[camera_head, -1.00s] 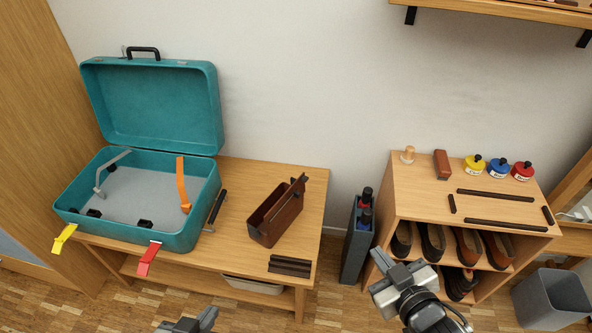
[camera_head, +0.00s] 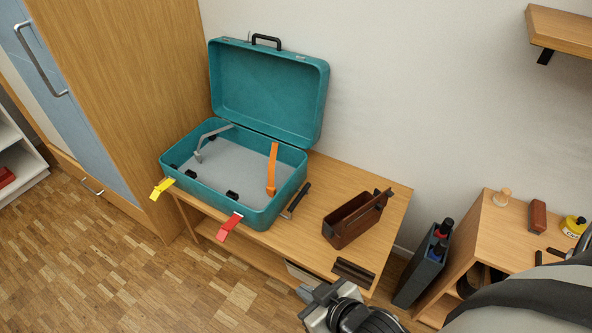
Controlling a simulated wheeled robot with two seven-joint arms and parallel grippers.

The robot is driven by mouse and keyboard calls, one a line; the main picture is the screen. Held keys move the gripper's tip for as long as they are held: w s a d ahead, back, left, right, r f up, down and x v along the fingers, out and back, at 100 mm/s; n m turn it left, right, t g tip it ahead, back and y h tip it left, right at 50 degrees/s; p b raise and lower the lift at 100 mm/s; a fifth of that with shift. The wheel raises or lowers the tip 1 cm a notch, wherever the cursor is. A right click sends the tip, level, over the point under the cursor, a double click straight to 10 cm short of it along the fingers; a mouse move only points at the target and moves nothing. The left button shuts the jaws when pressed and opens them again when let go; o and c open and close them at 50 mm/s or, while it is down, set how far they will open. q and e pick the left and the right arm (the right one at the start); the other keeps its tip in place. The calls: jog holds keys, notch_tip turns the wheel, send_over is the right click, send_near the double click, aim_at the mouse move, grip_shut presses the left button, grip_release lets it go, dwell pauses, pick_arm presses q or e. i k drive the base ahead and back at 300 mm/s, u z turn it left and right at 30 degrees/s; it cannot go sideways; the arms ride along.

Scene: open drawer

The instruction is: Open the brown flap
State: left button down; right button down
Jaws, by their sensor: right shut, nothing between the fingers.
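A low brown wooden flap (camera_head: 115,199) lies under the blue-grey door at the left of the head view. It has a small metal bar handle (camera_head: 92,187) and looks shut. My right gripper (camera_head: 310,296) is at the bottom centre, in front of the wooden bench, shut and empty. It is far to the right of the flap and touches nothing that I can see. My left gripper is out of view.
A blue-grey door (camera_head: 70,90) with a long handle sits above the flap. A teal suitcase (camera_head: 265,95) stands open on the bench (camera_head: 385,215), with a brown caddy (camera_head: 350,228) beside it. Open parquet floor (camera_head: 110,275) lies before the flap.

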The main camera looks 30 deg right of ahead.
aim_at(352, 222)
jog(key=u, duration=2.1)
jog(key=k, duration=2.15)
jog(key=z, duration=1.2)
